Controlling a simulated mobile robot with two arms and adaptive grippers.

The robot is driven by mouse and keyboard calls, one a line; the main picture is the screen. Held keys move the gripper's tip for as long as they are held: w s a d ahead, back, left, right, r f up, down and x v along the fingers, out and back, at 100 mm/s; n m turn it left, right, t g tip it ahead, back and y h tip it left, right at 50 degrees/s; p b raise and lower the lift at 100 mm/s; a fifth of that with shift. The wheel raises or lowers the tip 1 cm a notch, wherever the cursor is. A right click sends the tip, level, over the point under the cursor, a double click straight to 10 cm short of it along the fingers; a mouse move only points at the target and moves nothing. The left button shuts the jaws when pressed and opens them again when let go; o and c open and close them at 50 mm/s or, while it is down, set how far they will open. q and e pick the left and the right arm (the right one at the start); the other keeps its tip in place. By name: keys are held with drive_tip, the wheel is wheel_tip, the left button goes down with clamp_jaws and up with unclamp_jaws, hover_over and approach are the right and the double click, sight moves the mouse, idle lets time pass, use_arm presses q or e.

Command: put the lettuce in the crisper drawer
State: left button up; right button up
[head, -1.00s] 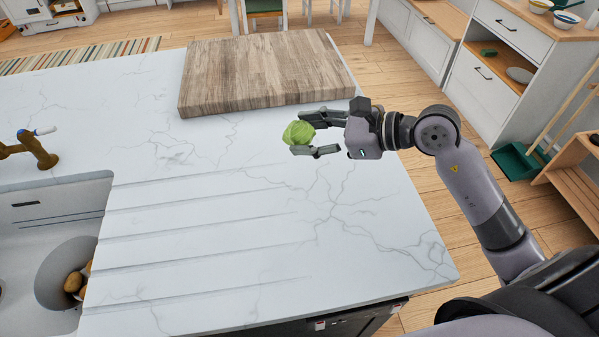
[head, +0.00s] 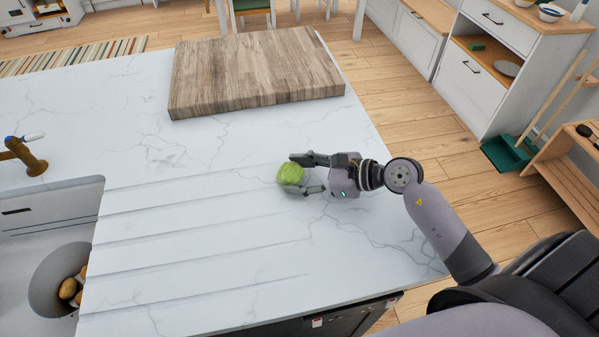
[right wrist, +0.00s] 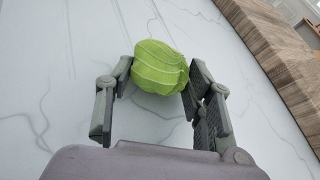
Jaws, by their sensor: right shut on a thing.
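The lettuce (head: 290,174) is a round, light green head over the white marble worktop. In the right wrist view the lettuce (right wrist: 160,67) sits between the two fingers, which touch its sides. My right gripper (head: 304,174) is shut on it, reaching in from the right. How high the lettuce is above the worktop is hard to tell. The crisper drawer is not in view. My left gripper is not in view.
A wooden chopping board (head: 255,72) lies at the back of the worktop (head: 180,215). A sink with a brass tap (head: 25,155) and a bowl of potatoes (head: 62,275) is at the left. White cabinets (head: 470,85) stand beyond the floor at right.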

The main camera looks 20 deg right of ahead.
drive_tip(key=shift+f, duration=0.1)
drive_tip(key=shift+f, duration=0.15)
drive_tip(key=o, duration=1)
